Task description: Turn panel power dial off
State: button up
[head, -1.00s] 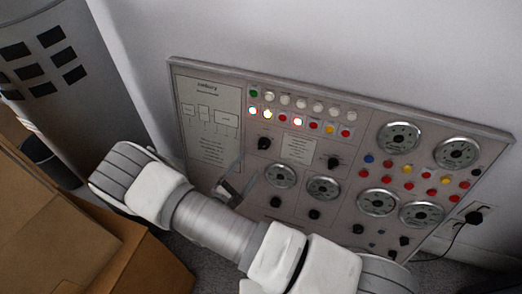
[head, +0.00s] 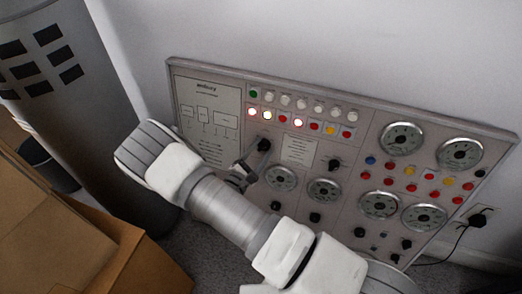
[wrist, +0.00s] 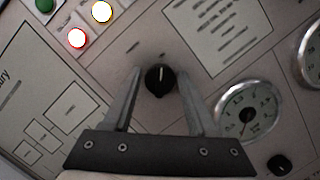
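The control panel (head: 230,85) leans upright against the wall, with gauges, coloured lights and black knobs. A black dial (head: 264,145) sits below the row of lit buttons. In the wrist view the same dial (wrist: 160,80) shows a white mark pointing up, between my two fingertips. My gripper (head: 250,163) is open in front of the panel, and in the wrist view my gripper (wrist: 161,84) has one finger on each side of the dial, with gaps on both sides. I cannot tell whether the fingertips touch the panel.
A round gauge (wrist: 247,111) is right of my right finger. Lit buttons (wrist: 77,38) are at upper left. Another black knob (head: 335,164) is further right on the panel. Cardboard boxes (head: 60,230) and a grey cylinder (head: 95,120) stand at left. A plugged cable (head: 462,236) is at right.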

grip_shut()
jog(key=shift+n, duration=0.3)
jog(key=n+t+p, duration=0.1)
jog(key=n, duration=0.1)
jog(key=n+y+p, duration=0.1)
jog(key=n, duration=0.2)
jog(key=shift+n+t, duration=0.3)
jog(key=shift+t, duration=0.1)
jog(key=n+y+p, duration=0.1)
jog(key=n, duration=0.2)
jog(key=n+y+p, duration=0.1)
jog(key=n, duration=0.1)
jog(key=shift+r+n+t, duration=0.1)
jog(key=shift+n+t, duration=0.3)
jog(key=n+y+p, duration=0.1)
jog(key=n, duration=0.1)
jog(key=n+y+p, duration=0.1)
jog(key=n+p, duration=0.1)
jog(key=n, duration=0.1)
jog(key=shift+n, duration=0.3)
jog(key=shift+n+y+p, duration=0.7)
jog(key=shift+n+p, duration=0.3)
jog(key=shift+n, duration=1.1)
jog(key=shift+f, duration=0.2)
